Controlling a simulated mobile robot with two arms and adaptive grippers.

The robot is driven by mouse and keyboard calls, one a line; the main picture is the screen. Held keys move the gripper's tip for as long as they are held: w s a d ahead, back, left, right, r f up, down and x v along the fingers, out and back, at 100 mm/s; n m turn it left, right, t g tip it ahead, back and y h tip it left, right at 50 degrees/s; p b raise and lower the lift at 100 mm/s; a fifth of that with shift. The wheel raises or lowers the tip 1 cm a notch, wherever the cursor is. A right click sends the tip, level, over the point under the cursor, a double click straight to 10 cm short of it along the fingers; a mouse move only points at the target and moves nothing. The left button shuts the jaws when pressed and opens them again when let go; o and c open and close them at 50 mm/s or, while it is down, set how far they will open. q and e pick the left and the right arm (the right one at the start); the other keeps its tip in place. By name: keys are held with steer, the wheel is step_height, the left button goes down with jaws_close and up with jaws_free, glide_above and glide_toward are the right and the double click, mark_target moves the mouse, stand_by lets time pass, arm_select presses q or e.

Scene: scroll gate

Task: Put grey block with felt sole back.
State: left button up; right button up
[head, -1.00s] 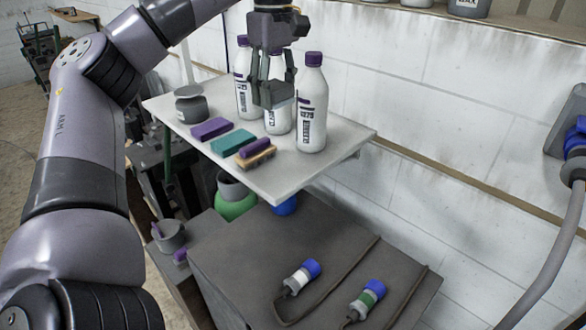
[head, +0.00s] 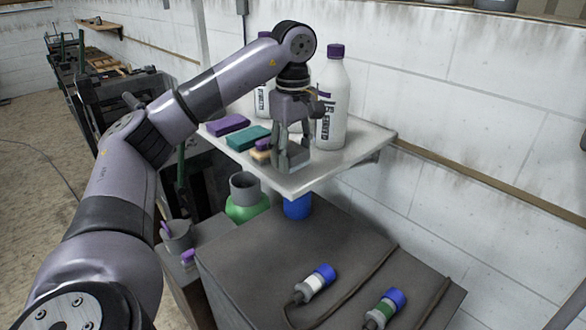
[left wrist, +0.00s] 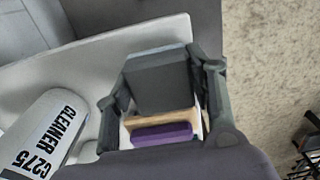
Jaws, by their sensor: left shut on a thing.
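My left gripper (head: 291,158) points down at the front part of the white shelf board (head: 372,146). It is shut on the grey block (head: 297,155), which is partly hidden by the fingers. In the left wrist view the grey block (left wrist: 160,84) sits between the two fingers. The felt sole cannot be made out clearly. The block is low, close to the board; I cannot tell whether it touches. A brush with a wooden body and purple top (left wrist: 162,134) lies right beside it. My right gripper is not in view.
A teal block (head: 240,138) and a purple block (head: 227,124) lie in a row with the brush. White bottles with purple caps stand behind, one (head: 331,105) close to the gripper. Below the shelf is a dark box (head: 290,245) with cable connectors (head: 314,283).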

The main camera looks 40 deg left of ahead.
mark_target(293, 164)
arm_select(q)
step_height(293, 164, down, 3)
steer(key=shift+r+p, duration=0.2)
steer(key=shift+p, duration=0.25)
steer(key=shift+w+f, duration=0.1)
steer(key=shift+f, duration=0.15)
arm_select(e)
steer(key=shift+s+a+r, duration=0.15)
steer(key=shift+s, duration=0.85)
arm_select(q)
steer(key=o, duration=0.7)
steer(key=shift+c, duration=0.2)
steer(key=o, duration=0.4)
steer(key=shift+f, duration=0.1)
steer(key=shift+o, duration=0.2)
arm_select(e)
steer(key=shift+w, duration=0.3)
